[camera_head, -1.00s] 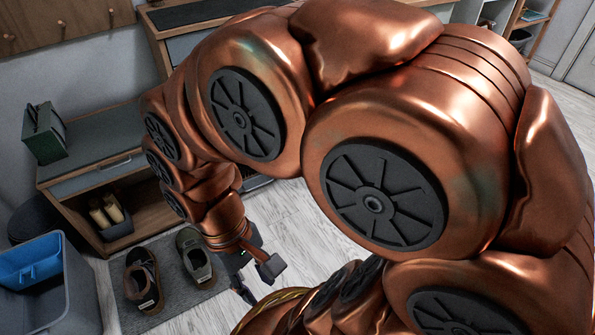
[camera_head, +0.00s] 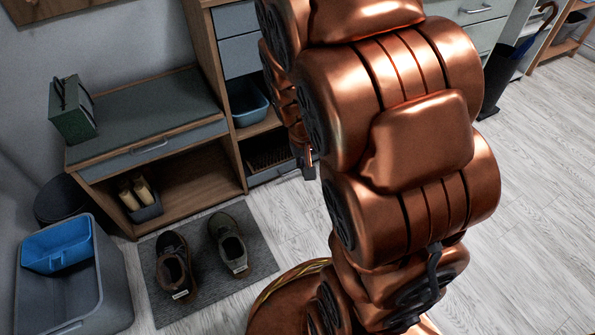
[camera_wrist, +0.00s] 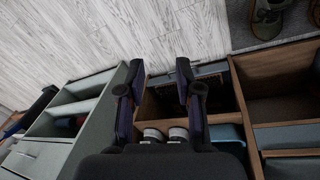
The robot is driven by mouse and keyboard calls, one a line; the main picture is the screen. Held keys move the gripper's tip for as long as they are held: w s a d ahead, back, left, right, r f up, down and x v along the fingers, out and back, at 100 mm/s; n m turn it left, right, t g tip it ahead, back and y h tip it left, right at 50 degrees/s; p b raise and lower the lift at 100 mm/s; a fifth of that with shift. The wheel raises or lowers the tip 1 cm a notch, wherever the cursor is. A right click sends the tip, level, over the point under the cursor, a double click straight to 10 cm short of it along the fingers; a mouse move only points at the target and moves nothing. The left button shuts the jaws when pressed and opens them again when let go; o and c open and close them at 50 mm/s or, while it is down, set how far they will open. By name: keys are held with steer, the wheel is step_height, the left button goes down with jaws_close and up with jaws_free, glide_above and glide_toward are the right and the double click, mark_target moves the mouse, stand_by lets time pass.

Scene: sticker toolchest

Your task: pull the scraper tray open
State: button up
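The scraper tray (camera_head: 270,175) is the low grey-fronted tray at the bottom of the tall wooden cabinet, with a dark bristly mat showing just above its front. In the wrist view its grey-blue front (camera_wrist: 210,69) lies beside the right fingertip, and its left part runs behind the fingers. My gripper (camera_wrist: 160,68) is open, its two dark fingers apart, with nothing visibly held. In the head view my gripper (camera_head: 308,170) is at the right end of the tray, partly hidden by my arm. I cannot tell whether a finger touches the tray.
A blue bin (camera_head: 248,104) sits on the shelf above the tray. Shoes (camera_head: 230,246) stand on a grey mat (camera_head: 204,297) in front of the bench (camera_head: 150,149). A grey tub (camera_head: 95,300) is at lower left.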

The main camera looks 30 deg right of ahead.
steer(key=w+d+f+m+t+h+b, duration=0.1)
steer(key=w+d+f+m+t, duration=0.15)
steer(key=w+d+f, duration=0.65)
steer(key=w+d+f+m+t+h+b, duration=0.1)
steer(key=w+d+f+m+t+b, duration=0.15)
steer(key=w+d+f, duration=0.75)
steer(key=m+t+y+b, duration=0.2)
steer(key=m+t+y, duration=0.1)
steer(key=m+t, duration=0.55)
glide_toward(298, 169)
steer(key=w+f, duration=0.1)
steer(key=d+f+n+t, duration=0.1)
steer(key=f, duration=0.1)
steer(key=shift+w, duration=0.4)
steer(key=shift+m+t, duration=0.45)
steer(key=shift+t, duration=0.1)
steer(key=b+x, duration=0.1)
steer(key=x, duration=0.1)
steer(key=b+x, duration=0.1)
steer(key=x, duration=0.1)
steer(key=b+x, duration=0.1)
steer(key=x, duration=0.2)
steer(key=shift+a+r, duration=0.1)
steer(key=shift+a, duration=0.25)
steer(key=shift+w, duration=0.45)
steer(key=shift+c, duration=0.5)
